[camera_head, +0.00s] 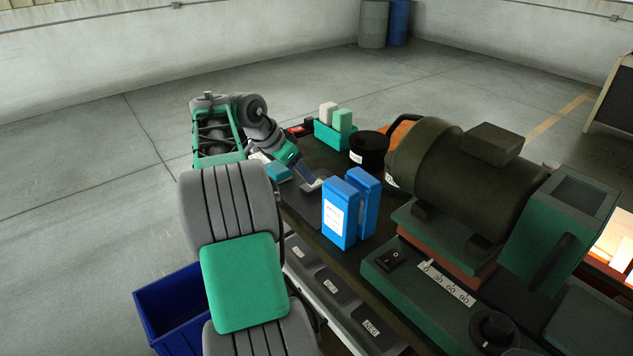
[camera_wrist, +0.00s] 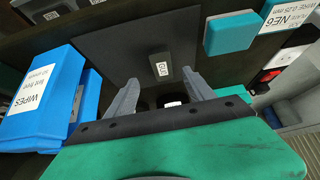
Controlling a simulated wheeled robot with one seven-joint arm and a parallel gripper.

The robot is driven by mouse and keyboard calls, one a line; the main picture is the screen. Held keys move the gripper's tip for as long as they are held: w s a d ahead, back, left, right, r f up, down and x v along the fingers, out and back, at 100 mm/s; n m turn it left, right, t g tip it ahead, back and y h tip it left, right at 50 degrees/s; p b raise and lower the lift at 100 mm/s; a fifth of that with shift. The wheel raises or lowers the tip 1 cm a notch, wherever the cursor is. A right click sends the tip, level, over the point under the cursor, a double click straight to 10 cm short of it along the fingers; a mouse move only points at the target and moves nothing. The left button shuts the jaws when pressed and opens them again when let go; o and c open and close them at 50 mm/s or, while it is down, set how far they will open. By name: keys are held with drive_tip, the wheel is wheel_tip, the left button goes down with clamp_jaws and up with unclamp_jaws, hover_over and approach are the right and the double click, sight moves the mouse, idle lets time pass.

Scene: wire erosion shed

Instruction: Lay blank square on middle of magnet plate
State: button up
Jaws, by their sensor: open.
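My gripper (camera_wrist: 162,80) is open, with its two grey fingers apart and nothing seen held between them. It also shows in the head view (camera_head: 306,174), low over the bench beside the blue packs. Ahead of the fingertips in the wrist view, a small dark grey block (camera_wrist: 160,73) with a pale printed label lies on a wide dark flat square (camera_wrist: 112,48). I cannot tell for sure whether these are the blank and the magnet plate. A dark thing with a white label (camera_wrist: 172,104) shows between the finger bases, partly hidden by my gripper.
Blue wipes packs (camera_head: 341,212) stand right of my gripper. A teal block (camera_wrist: 231,33) lies near the dark square. A black tub (camera_head: 369,149), a green holder (camera_head: 335,134) and a large dark motor (camera_head: 450,165) crowd the bench. A blue bin (camera_head: 172,312) stands on the floor.

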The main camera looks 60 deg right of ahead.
sight(316, 183)
drive_tip(key=x, duration=0.5)
drive_tip(key=d+x, duration=0.1)
drive_tip(key=x, duration=0.1)
drive_tip(key=shift+s+d, duration=0.1)
drive_tip(key=shift+s, duration=0.05)
clamp_jaws()
idle(0.4)
idle(0.4)
